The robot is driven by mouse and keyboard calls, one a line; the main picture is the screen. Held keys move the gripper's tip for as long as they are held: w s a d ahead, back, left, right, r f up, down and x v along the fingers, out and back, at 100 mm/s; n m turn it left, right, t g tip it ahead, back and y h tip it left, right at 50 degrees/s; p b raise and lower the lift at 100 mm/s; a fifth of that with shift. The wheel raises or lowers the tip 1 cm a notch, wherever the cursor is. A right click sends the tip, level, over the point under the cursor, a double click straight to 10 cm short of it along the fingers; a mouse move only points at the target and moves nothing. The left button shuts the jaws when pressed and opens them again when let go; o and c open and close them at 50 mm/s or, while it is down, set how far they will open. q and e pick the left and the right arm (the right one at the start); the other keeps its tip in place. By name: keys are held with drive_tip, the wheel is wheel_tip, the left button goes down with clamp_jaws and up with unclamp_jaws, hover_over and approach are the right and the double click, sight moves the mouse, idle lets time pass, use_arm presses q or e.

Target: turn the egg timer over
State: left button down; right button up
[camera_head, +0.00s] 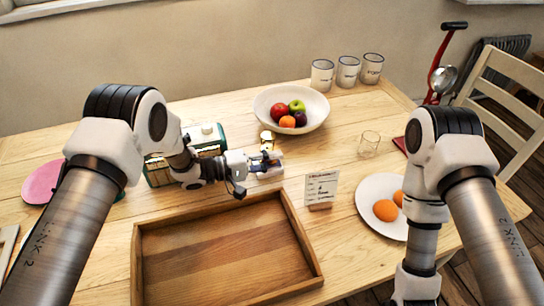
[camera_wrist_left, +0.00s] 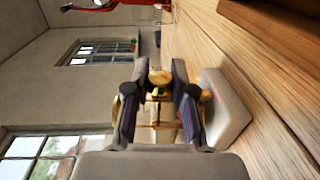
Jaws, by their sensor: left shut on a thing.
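In the left wrist view the timer's golden end and frame (camera_wrist_left: 160,78) show between the two dark finger pads (camera_wrist_left: 155,112). The fingers hide much of its body, so I cannot tell its exact tilt or whether it touches the table. My right arm is at the right; its gripper is out of view.
A wooden tray (camera_head: 140,262) lies in front of the left gripper. A card in a stand (camera_head: 321,188) is right of it. The bowl of fruit (camera_head: 262,104) is behind. A green box (camera_head: 158,175) is left. A plate (camera_head: 366,205) with orange fruit and a glass (camera_head: 370,143) are right.

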use_arm(q)
drive_tip(key=y+p, duration=0.2)
drive_tip(key=p, duration=0.1)
drive_tip(key=g+y+p, duration=0.1)
drive_tip(key=y+p, duration=0.1)
drive_tip(key=p, duration=0.1)
drive_tip(key=shift+r, duration=0.3)
drive_tip(key=shift+f+g+y+p, duration=0.15)
drive_tip(key=shift+g+y+p, duration=0.15)
drive_tip(key=shift+y+p, duration=0.45)
drive_tip(key=shift+f+p, duration=0.1)
drive_tip(key=shift+p, duration=0.2)
drive_tip(key=shift+f, duration=0.1)
drive_tip(key=c, duration=1)
unclamp_jaws()
drive_tip(key=shift+o, duration=0.2)
drive_tip(key=v, duration=1.2)
drive_tip(key=shift+w, duration=0.1)
